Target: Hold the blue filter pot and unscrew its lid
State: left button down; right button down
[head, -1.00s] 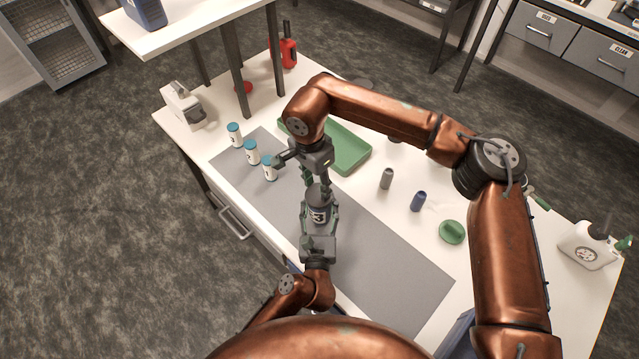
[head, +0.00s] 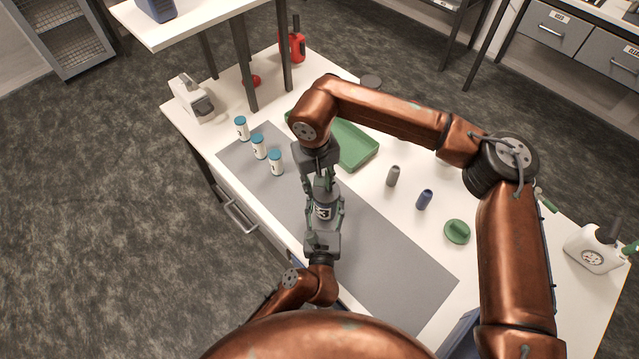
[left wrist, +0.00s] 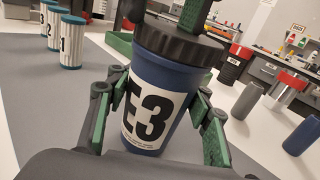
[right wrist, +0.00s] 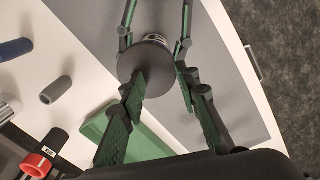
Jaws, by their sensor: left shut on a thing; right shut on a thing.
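The blue filter pot (left wrist: 152,95), marked E3, stands upright over the grey mat, with its dark round lid (left wrist: 180,42) on top. In the head view the pot (head: 323,211) is mostly hidden between my grippers. My left gripper (head: 323,218) is shut on the pot's body, a green-padded finger on each side. My right gripper (head: 321,178) comes from above and is shut on the lid. In the right wrist view its fingers reach down at the lid (right wrist: 150,62), partly covering it. I cannot tell whether the lid is loose.
Several white bottles with blue caps (head: 259,147) stand at the mat's left. A green tray (head: 357,148) lies behind my right arm. A grey cylinder (head: 393,176), a blue cylinder (head: 424,199) and a green round piece (head: 457,232) stand to the right. The mat's front right (head: 400,270) is clear.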

aim_at(318, 192)
pick_arm(q)
jog(key=shift+w+r, duration=0.1)
jog(key=shift+r, duration=0.4)
pick_arm(e)
jog(key=shift+d+f, duration=0.2)
jog(key=shift+f, duration=0.05)
jog(key=shift+r, duration=0.15)
jog(key=shift+r, duration=0.15)
pick_arm(q)
jog(key=shift+f, duration=0.3)
pick_arm(e)
jog(key=shift+a+r, duration=0.15)
jog(key=shift+r, duration=0.85)
jog(key=shift+s+a+r, duration=0.1)
jog(key=shift+a+r, duration=0.05)
jog(key=shift+r, duration=1.9)
pick_arm(q)
jog(key=c, duration=0.9)
grip_release()
